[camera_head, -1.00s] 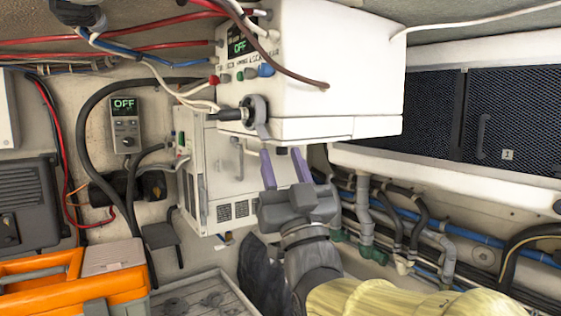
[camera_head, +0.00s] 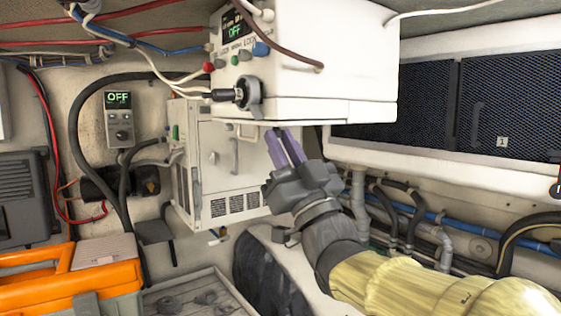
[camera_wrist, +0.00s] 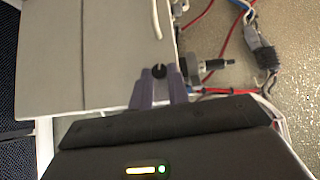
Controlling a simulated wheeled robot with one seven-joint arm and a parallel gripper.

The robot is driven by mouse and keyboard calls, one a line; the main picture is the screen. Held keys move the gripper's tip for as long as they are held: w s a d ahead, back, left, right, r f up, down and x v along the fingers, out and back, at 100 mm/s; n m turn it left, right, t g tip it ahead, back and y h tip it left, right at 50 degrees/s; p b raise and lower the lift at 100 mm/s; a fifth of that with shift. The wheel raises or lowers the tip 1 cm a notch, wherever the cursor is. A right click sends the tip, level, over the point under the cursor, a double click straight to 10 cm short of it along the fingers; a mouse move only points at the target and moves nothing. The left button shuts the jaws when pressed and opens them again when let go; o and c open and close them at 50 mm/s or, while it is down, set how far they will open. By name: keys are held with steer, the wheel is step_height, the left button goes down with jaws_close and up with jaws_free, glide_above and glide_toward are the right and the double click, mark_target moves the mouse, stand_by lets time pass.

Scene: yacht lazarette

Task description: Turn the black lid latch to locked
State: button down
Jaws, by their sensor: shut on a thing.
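The black lid latch (camera_wrist: 158,72) is a small dark knob with a pale line on its face, near the edge of a light panel in the wrist view. My gripper (camera_wrist: 159,76) has its two purple fingers closed on either side of it. In the head view my gripper (camera_head: 279,133) reaches up under the lower front edge of the white box (camera_head: 345,88). There the latch is mostly hidden between the fingertips, and its locked or unlocked setting cannot be read.
A round grey fitting with a black plug (camera_head: 240,96) sits on the box's left face, close to my fingers. A white vented cabinet (camera_head: 222,165) stands behind. An orange toolbox (camera_head: 60,285) is at lower left. Pipes and hoses (camera_head: 400,215) run at right.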

steer(key=n+g+y, duration=0.3)
steer(key=n+g, duration=0.2)
steer(key=g, duration=0.5)
steer(key=w+n+g+y+b, duration=0.1)
steer(key=n+g+y, duration=0.3)
steer(key=g, duration=0.7)
steer(key=w+n+g+y+b, duration=0.1)
steer(key=n+g+y, duration=0.3)
steer(key=g, duration=0.6)
steer(key=shift+d+n+g, duration=0.3)
steer(key=shift+d+n, duration=0.05)
steer(key=shift+n, duration=0.85)
steer(key=c, duration=1.3)
jaws_free()
steer(key=shift+c, duration=0.2)
